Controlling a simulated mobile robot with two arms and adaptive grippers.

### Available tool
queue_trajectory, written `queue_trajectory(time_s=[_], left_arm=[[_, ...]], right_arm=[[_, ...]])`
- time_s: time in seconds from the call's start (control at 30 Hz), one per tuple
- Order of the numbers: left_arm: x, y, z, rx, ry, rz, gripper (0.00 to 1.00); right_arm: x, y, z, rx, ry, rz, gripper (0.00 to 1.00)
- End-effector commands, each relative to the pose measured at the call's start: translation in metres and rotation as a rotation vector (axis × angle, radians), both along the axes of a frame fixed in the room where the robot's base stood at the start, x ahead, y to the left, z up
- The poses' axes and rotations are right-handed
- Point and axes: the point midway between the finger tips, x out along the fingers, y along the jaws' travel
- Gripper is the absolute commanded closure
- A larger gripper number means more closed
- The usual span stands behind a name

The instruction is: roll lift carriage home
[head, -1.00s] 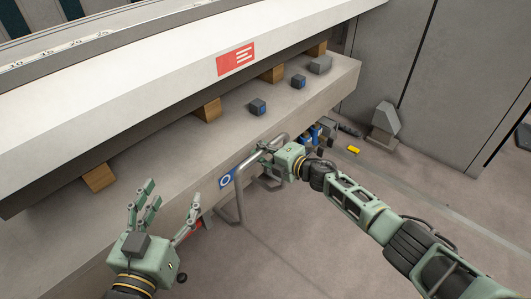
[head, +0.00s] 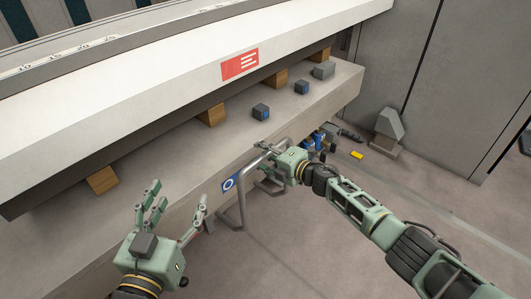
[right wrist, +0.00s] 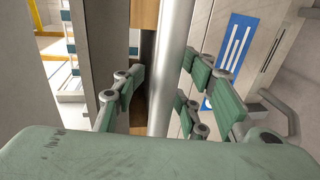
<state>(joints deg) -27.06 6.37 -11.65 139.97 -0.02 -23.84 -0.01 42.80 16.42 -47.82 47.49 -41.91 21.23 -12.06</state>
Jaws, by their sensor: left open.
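A bent grey tube handle (head: 241,203) stands at the front of the long pale beam, beside a round blue sign (head: 230,183). I take it to be the lift carriage's handle, but the carriage body is not clearly visible. My right gripper (head: 273,150) is at the upper tube of this handle. In the right wrist view the grey tube (right wrist: 170,70) runs between my right gripper's fingers (right wrist: 165,80), which lie close on both sides of it. My left gripper (head: 178,212) is open and empty, left of the handle and in front of the beam.
The long beam (head: 335,92) carries wooden blocks (head: 277,78) and small dark blocks (head: 261,112). A white upper beam with a red label (head: 240,65) is above. A grey pedestal (head: 388,132) and a yellow item (head: 357,155) are at the right. Floor is clear in front.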

Motion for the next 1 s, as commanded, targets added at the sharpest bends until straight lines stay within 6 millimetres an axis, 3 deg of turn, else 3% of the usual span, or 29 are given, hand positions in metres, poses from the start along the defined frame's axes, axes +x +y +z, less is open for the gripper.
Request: queue_trajectory(time_s=[0.07, 0.27, 0.73, 1.0], left_arm=[[-0.004, 0.009, -0.002, -0.011, -0.002, 0.0, 0.35], [-0.004, 0.008, -0.001, -0.012, -0.004, -0.001, 0.35], [-0.004, 0.008, -0.001, -0.014, -0.005, -0.001, 0.35], [-0.003, 0.008, 0.0, -0.014, -0.005, -0.001, 0.35]], right_arm=[[-0.001, -0.002, -0.001, -0.002, 0.0, -0.001, 0.63], [-0.013, -0.015, 0.002, -0.004, -0.001, -0.002, 0.63], [-0.074, -0.068, 0.018, 0.0, 0.002, 0.001, 0.63], [-0.087, -0.078, 0.023, 0.003, 0.001, 0.003, 0.63]])
